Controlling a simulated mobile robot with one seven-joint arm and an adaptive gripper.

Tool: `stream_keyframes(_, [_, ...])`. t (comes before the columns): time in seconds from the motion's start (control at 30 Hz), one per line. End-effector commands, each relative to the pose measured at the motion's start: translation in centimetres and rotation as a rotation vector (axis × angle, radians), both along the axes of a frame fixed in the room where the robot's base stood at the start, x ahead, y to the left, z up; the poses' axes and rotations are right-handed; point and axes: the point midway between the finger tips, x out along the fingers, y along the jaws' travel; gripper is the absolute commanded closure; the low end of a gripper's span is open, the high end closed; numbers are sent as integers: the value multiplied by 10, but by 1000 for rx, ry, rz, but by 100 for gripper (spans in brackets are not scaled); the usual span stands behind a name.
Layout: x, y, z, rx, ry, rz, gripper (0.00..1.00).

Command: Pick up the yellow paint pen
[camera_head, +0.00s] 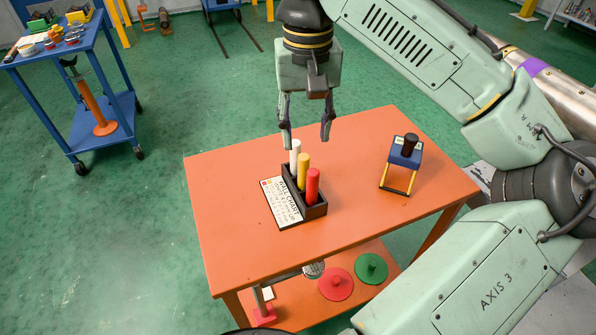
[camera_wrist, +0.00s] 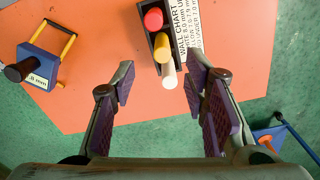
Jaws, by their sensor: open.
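The yellow paint pen (camera_head: 303,170) stands upright in a black holder (camera_head: 317,211) on the orange table, between a white pen (camera_head: 295,152) and a red pen (camera_head: 312,184). In the wrist view the yellow pen (camera_wrist: 161,46) shows between the red pen (camera_wrist: 153,19) and the white pen (camera_wrist: 168,75). My gripper (camera_head: 306,140) is open and empty, above the far side of the holder, near the white pen. In the wrist view its fingers (camera_wrist: 160,85) are spread wide, with the white pen lying nearly between the fingertips and the yellow pen beyond them.
A white lettered card (camera_head: 281,203) lies left of the holder. A blue block tool with a black knob and yellow legs (camera_head: 403,160) stands on the right of the orange table (camera_head: 235,240). Red and green discs (camera_head: 336,284) sit on the lower shelf. A blue cart (camera_head: 60,50) stands left.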

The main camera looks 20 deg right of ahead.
Motion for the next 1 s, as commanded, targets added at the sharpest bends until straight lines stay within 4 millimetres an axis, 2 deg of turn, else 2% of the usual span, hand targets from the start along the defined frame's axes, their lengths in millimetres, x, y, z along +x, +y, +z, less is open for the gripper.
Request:
stream_keyframes(0.1, [0, 0, -19, 0, 0, 0, 59])
stream_keyframes(0.37, [0, 1, -40, 0, -2, 2, 59])
stream_keyframes(0.6, [0, 3, -75, 1, -2, 2, 59])
stream_keyframes(0.73, [1, 3, -83, 1, -3, 3, 59])
stream_keyframes(0.93, [1, 3, -84, 2, -5, 3, 59])
stream_keyframes(1.0, [1, 3, -84, 2, -5, 4, 64])
